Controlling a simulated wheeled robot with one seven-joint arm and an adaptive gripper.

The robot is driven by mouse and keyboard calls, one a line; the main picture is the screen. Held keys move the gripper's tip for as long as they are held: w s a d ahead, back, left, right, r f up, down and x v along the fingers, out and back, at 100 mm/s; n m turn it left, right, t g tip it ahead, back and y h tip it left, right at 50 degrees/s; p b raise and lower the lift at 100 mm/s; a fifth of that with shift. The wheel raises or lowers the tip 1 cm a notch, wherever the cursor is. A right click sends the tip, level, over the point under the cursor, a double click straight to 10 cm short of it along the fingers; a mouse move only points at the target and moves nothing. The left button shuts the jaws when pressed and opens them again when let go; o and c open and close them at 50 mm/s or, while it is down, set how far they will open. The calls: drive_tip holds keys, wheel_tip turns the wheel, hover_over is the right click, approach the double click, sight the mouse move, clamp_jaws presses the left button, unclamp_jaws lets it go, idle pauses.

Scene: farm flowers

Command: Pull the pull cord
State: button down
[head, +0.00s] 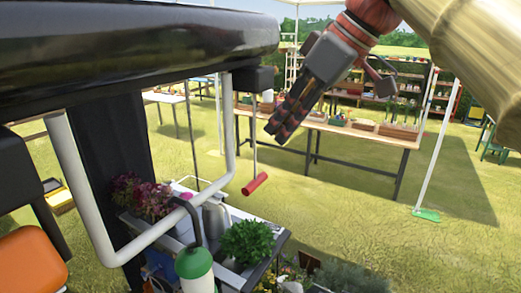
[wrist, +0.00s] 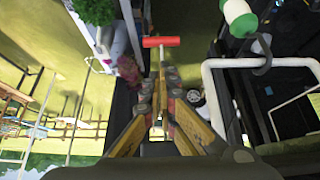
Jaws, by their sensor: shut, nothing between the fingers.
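The pull cord's red handle (head: 256,184) is a short bar hanging at the end of a thin cord (head: 254,140). The cord drops from a black box under a thick dark beam. In the wrist view the red handle (wrist: 161,42) lies just beyond my fingertips, with its stem running down toward them. My gripper (head: 281,128) is shut and empty. In the head view it appears above and right of the handle, pointing down and left. In the wrist view my gripper (wrist: 160,82) is lined up below the handle. I cannot tell the exact depth between them.
A white pipe frame (head: 85,200) stands left of the cord. A planter cart with a pink flower (head: 150,197), a green bush (head: 247,242) and a green-white bottle (head: 195,268) is below. A wooden table (head: 340,131) stands behind. Grass to the right is open.

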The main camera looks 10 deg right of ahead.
sight(255, 178)
idle(0.3)
drive_tip(key=x, duration=1)
